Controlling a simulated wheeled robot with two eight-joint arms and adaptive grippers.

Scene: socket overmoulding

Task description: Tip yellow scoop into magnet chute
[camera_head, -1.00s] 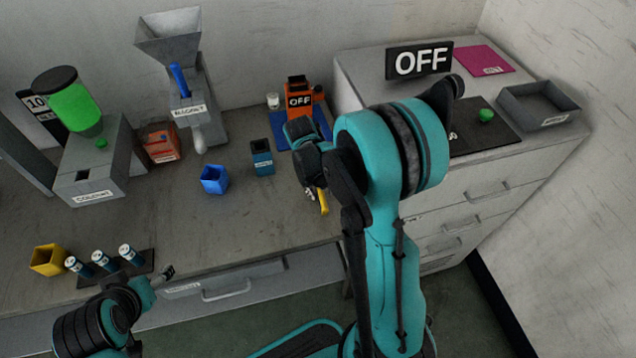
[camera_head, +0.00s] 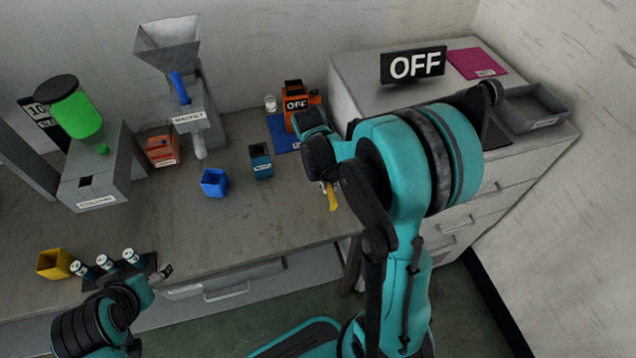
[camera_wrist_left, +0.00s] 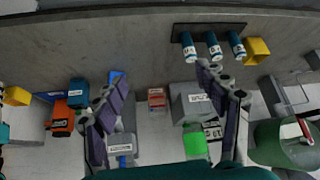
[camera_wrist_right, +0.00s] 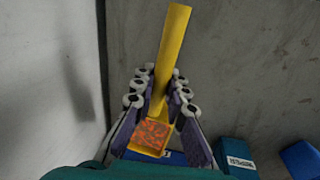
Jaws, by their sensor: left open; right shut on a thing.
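The yellow scoop (camera_wrist_right: 172,60) is held in my right gripper (camera_wrist_right: 155,95), which is shut on its handle. Its cup (camera_wrist_right: 150,137) holds orange-red material in the right wrist view. In the head view the scoop (camera_head: 332,197) shows as a small yellow piece below the right wrist, above the bench's right part. The magnet machine (camera_head: 190,115), with a grey hopper (camera_head: 168,40) on top and a blue handle, stands at the back, well left of the scoop. My left gripper (camera_head: 163,274) is open and empty at the bench's front edge; it also shows in the left wrist view (camera_wrist_left: 170,105).
A blue cup (camera_head: 214,182) and a dark teal container (camera_head: 260,160) stand between the scoop and the machine. A colorant machine (camera_head: 98,170), yellow cup (camera_head: 54,264) and several vials (camera_head: 107,263) are at left.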

